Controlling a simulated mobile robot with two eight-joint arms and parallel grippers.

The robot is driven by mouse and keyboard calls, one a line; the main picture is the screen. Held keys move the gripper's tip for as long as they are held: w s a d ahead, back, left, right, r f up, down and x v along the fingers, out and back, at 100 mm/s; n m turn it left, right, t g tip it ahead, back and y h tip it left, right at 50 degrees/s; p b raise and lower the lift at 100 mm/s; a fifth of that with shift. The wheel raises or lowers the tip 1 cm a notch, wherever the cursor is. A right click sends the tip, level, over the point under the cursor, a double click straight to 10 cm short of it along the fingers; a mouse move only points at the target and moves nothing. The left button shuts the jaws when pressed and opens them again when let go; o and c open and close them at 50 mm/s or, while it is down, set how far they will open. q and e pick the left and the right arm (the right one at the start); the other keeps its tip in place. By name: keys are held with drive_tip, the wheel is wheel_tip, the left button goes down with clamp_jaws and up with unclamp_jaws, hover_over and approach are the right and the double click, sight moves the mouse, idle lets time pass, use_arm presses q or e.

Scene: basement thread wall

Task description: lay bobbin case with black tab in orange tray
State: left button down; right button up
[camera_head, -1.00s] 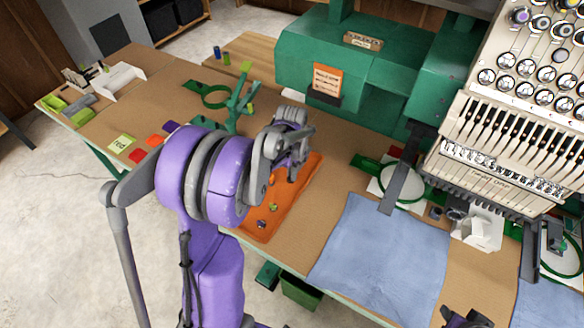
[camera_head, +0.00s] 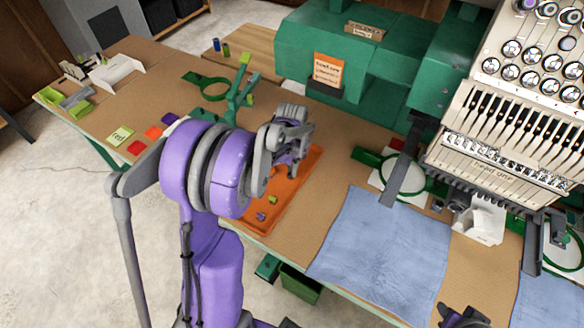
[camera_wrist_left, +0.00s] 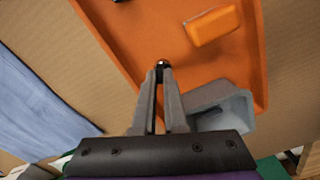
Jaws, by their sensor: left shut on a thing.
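My left gripper (camera_head: 293,166) is over the orange tray (camera_head: 290,206) on the table. In the left wrist view its fingers (camera_wrist_left: 161,72) are nearly together on a small dark, shiny piece (camera_wrist_left: 162,64), which seems to be the bobbin case. Its black tab cannot be made out. The piece shows against the floor of the tray (camera_wrist_left: 145,30); I cannot tell whether it touches it. My right gripper (camera_head: 465,317) shows only in part at the bottom edge of the head view, and its fingers cannot be judged.
An orange block (camera_wrist_left: 212,25) lies in the tray. A grey open box (camera_wrist_left: 222,108) is close by the left fingers. Small purple (camera_head: 261,216) and yellow (camera_head: 272,199) spools lie at the tray's near end. Blue cloth (camera_head: 375,245) lies to the right.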

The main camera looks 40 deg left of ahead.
use_arm(q)
drive_tip(key=shift+f, duration=0.15)
drive_tip(key=c, duration=1.4)
unclamp_jaws()
drive_tip(key=o, duration=0.5)
wheel_tip(320, 180, up, 11)
drive_tip(key=s+d+n+t, duration=0.1)
drive_tip(key=s+d+t, duration=0.1)
drive_tip(key=s+d, duration=0.3)
drive_tip(key=s+d+n+t, duration=0.1)
drive_tip(key=s+d+t, duration=0.1)
drive_tip(key=s+d, duration=0.3)
drive_tip(key=s+d+n+t, duration=0.1)
drive_tip(key=s+d, duration=0.4)
drive_tip(key=d, duration=0.1)
drive_tip(key=shift+d+f+t, duration=0.15)
drive_tip(key=shift+d+t, duration=0.25)
